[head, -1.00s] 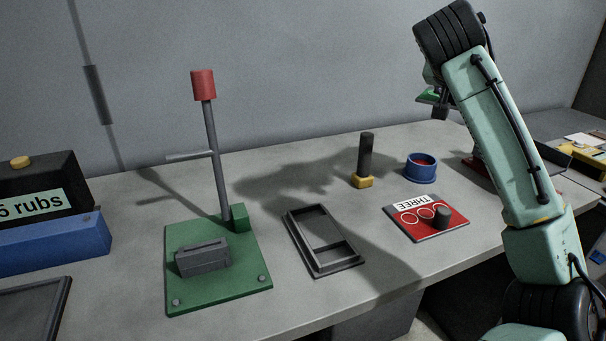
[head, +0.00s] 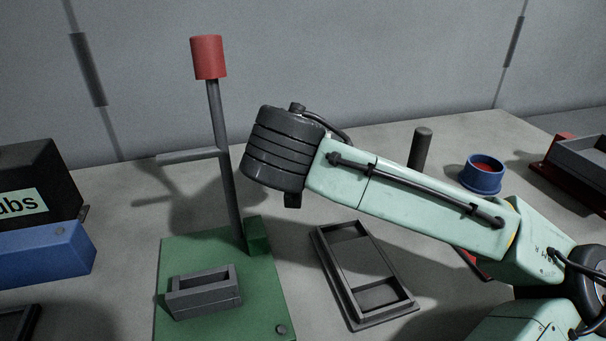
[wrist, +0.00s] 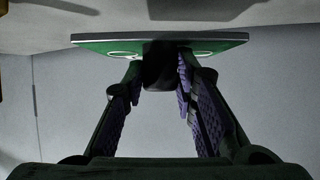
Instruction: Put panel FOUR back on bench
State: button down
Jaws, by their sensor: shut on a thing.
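My gripper (wrist: 160,82) shows in the wrist view, with its two fingers closed on the dark knob (wrist: 158,66) of a green panel (wrist: 100,47). The panel is seen nearly edge-on past the fingertips, with parts of white rings on its face. No label on it is readable. In the head view the gripper and panel are hidden behind my arm.
A green base (head: 210,252) with a grey holder (head: 203,291) and a tall red-topped post (head: 208,57) stands left of the frame. A dark peg (head: 420,148), a blue cup (head: 481,174) and a red-based grey tray (head: 583,165) are at right. Blue and black boxes (head: 42,246) stand at left.

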jog(key=shift+f, duration=3.35)
jog(key=shift+f, duration=0.2)
jog(key=c, duration=1.3)
grip_release()
jog(key=shift+r, duration=0.1)
